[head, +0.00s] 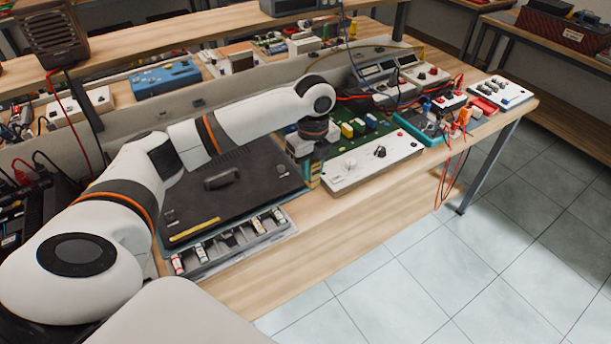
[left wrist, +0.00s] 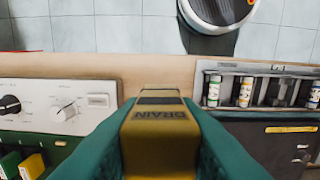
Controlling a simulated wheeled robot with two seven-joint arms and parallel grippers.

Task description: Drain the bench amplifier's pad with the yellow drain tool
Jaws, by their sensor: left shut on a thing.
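My left gripper (head: 308,163) is shut on the yellow drain tool (left wrist: 160,135), which is marked DRAIN and sits between teal fingers in the left wrist view. Its tip is hidden below the gripper. The bench amplifier has a white front panel (head: 376,164) with knobs and an open green board (head: 345,139) behind it. My gripper is at the left end of this panel, above the bench. In the left wrist view the panel (left wrist: 85,105) is left of the tool. I cannot make out the pad, or whether the tool touches anything. My right gripper is not in view.
Left of the gripper lies a black case (head: 215,205) with a handle, with a grey tray (head: 235,249) of small bottles in front. Right of the amplifier are a teal box (head: 429,128) and hanging red leads (head: 443,180). The bench's front strip (head: 320,228) is bare.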

